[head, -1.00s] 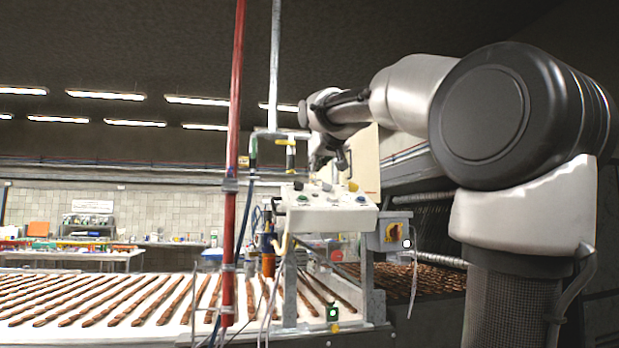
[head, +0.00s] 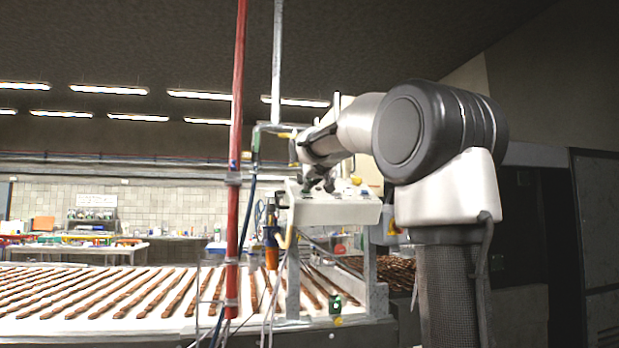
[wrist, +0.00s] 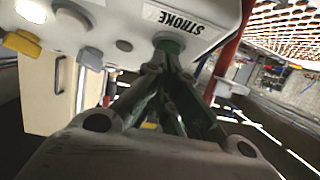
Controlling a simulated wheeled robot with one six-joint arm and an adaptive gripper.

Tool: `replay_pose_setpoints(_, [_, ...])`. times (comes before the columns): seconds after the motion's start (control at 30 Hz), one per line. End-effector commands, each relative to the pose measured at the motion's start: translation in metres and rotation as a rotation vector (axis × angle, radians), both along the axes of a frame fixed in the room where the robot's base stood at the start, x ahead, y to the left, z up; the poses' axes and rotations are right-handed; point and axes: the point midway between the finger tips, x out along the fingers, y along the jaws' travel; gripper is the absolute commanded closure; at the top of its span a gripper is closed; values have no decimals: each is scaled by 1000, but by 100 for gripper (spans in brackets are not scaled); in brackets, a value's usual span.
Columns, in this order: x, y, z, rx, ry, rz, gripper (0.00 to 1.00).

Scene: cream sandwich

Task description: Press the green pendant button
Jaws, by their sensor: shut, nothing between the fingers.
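A green button (wrist: 171,44) sits on the face of a white control box (wrist: 213,33), beside the black STROKE label, in the wrist view. My gripper (wrist: 168,66) is shut and empty, with its fingertips right at this button and partly covering it. I cannot tell whether they touch it. In the head view the white control box (head: 332,213) stands at the middle, on a metal frame by the conveyor. My gripper (head: 316,188) is over its top panel, left of the middle, and the button under it is hard to make out there.
A yellow button (wrist: 22,43) and grey buttons (wrist: 90,58) sit on the same panel. A red pole (head: 236,150) stands left of the box. The conveyor (head: 110,295) carries rows of brown bars. A small green box (head: 335,303) is low on the frame.

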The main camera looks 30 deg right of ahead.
Motion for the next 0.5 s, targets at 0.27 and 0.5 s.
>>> replay_pose_setpoints(0.27, [3,-1,-6,0,3,-1,100])
replay_pose_setpoints(0.5, [10,-3,-20,1,6,0,100])
